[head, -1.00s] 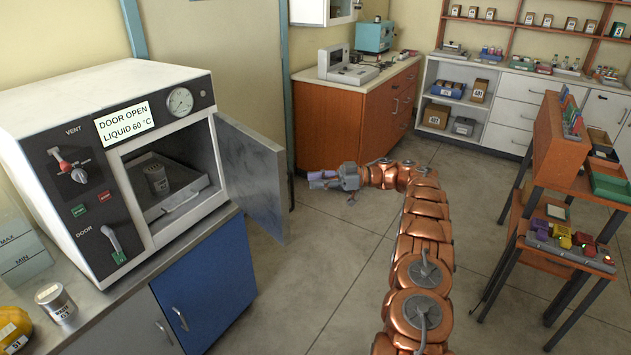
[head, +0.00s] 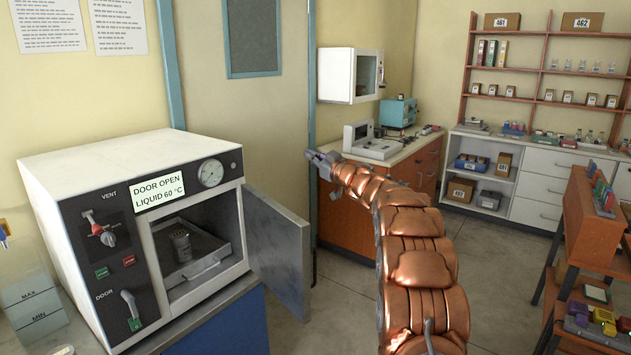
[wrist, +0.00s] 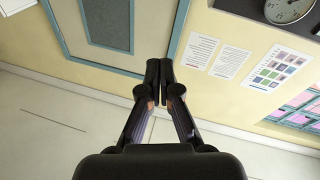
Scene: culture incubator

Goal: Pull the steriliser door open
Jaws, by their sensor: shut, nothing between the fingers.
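The steriliser (head: 130,170) is a white box with a dark front panel at the left of the head view. Its grey door (head: 280,250) stands swung out to the right, and its display reads "DOOR OPEN LIQUID 60 °C". Inside are a metal tray (head: 203,268) and a small labelled can (head: 181,246). My gripper (head: 308,155) is up in the air beyond and above the door, apart from it. In the wrist view my gripper (wrist: 159,66) has its fingers together and empty, facing the wall. The door is out of sight in the wrist view.
An orange cabinet (head: 347,218) with instruments stands behind my arm. A red rack (head: 590,225) and a low table of coloured items (head: 598,320) are at the right. A blue cupboard (head: 230,328) is under the steriliser. The floor between is clear.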

